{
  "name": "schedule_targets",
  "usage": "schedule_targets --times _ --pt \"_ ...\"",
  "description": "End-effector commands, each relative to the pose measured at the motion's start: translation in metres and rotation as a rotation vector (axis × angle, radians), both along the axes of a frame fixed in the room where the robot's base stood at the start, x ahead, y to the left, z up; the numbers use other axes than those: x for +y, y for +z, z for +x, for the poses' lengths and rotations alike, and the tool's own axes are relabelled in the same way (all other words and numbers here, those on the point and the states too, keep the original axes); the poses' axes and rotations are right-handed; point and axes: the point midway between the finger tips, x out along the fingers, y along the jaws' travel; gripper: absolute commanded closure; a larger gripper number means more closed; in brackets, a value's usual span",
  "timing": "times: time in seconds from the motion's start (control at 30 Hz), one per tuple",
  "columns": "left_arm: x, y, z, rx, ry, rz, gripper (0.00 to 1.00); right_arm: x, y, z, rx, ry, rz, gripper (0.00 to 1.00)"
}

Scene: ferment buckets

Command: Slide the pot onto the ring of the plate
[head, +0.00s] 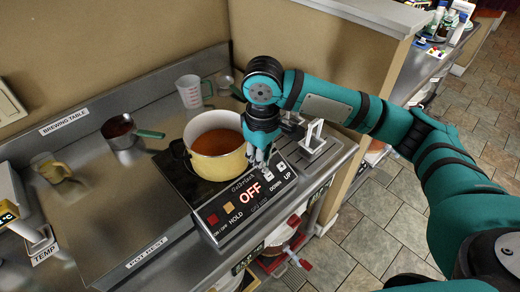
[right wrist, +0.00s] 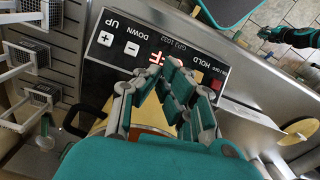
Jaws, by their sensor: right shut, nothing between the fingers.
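The yellow pot (head: 220,168) holds an orange-brown liquid and stands upright on the black hot plate (head: 180,182). A black handle shows on its left side. No ring on the plate can be made out; the pot and my gripper cover part of the top. My right gripper (head: 262,164) is shut and empty, pointing down beside the pot's right front side, close above the control panel. In the right wrist view the closed fingers (right wrist: 165,75) hide part of the red display, and yellow pot wall (right wrist: 98,127) shows behind them. I cannot tell whether they touch the pot.
The panel (head: 250,195) reads OFF. The steel counter (head: 120,205) is clear left of the plate.

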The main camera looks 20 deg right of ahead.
Motion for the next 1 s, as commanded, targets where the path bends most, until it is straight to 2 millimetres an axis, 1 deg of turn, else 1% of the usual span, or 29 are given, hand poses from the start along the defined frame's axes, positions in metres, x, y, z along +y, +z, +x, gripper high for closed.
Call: schedule_targets --times 0.03,0.2,0.27,0.3,0.4,0.5,0.63,0.93,1.0 --pt "0.000 0.004 0.000 0.000 0.000 0.000 1.00 -0.001 -0.011 -0.001 0.007 -0.001 -0.003 1.00" --pt "0.000 0.010 0.000 0.000 0.000 0.000 1.00 0.000 -0.047 -0.001 0.004 0.000 -0.001 1.00" --pt "0.000 0.013 0.000 0.000 0.000 0.000 1.00 0.001 -0.054 0.001 0.001 0.000 0.000 1.00" --pt "0.000 0.017 0.000 0.000 0.000 0.000 1.00 0.006 -0.050 0.010 -0.003 0.000 0.001 1.00" --pt "-0.001 0.022 0.000 0.000 0.000 -0.001 1.00 0.013 -0.051 0.023 -0.003 0.001 0.001 1.00" --pt "-0.001 0.024 0.000 0.000 0.000 -0.001 1.00 0.017 -0.052 0.030 -0.001 0.002 0.000 1.00" --pt "-0.001 0.025 0.000 0.000 0.000 -0.001 1.00 0.019 -0.053 0.034 -0.002 0.002 0.000 1.00" --pt "-0.001 0.024 0.001 -0.001 0.000 -0.001 1.00 0.020 -0.054 0.035 -0.002 0.002 0.001 1.00" --pt "-0.001 0.026 0.001 -0.001 0.000 -0.001 1.00 0.022 -0.053 0.038 -0.003 0.002 0.001 1.00"
